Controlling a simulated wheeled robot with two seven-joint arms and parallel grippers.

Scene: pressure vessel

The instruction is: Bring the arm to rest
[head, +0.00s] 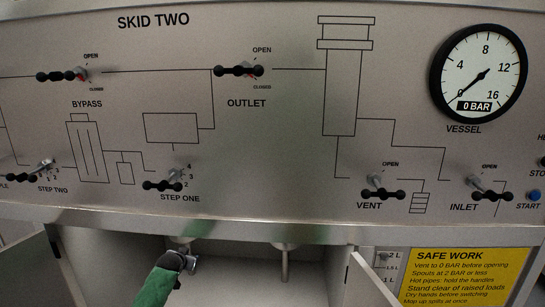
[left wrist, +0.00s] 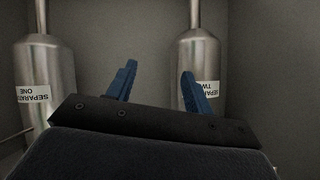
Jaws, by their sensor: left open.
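My left arm shows in the head view as a green sleeve with a dark wrist, at the opening of the cabinet below the panel. In the left wrist view my left gripper (left wrist: 155,82) has two blue fingers spread apart with nothing between them. Beyond the fingers stand two metal vessels, separator one (left wrist: 35,75) on the left and separator two (left wrist: 197,60) on the right. Their labels appear upside down. The right finger overlaps separator two in the picture; I cannot tell whether they touch. My right gripper is in neither view.
The panel (head: 290,120) carries black handles: bypass (head: 62,76), outlet (head: 240,71), step one (head: 163,186), vent (head: 383,194) and inlet (head: 490,195). The vessel gauge (head: 480,73) reads about 0 bar. Cabinet doors stand open on both sides. A yellow safety sign (head: 465,275) is at lower right.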

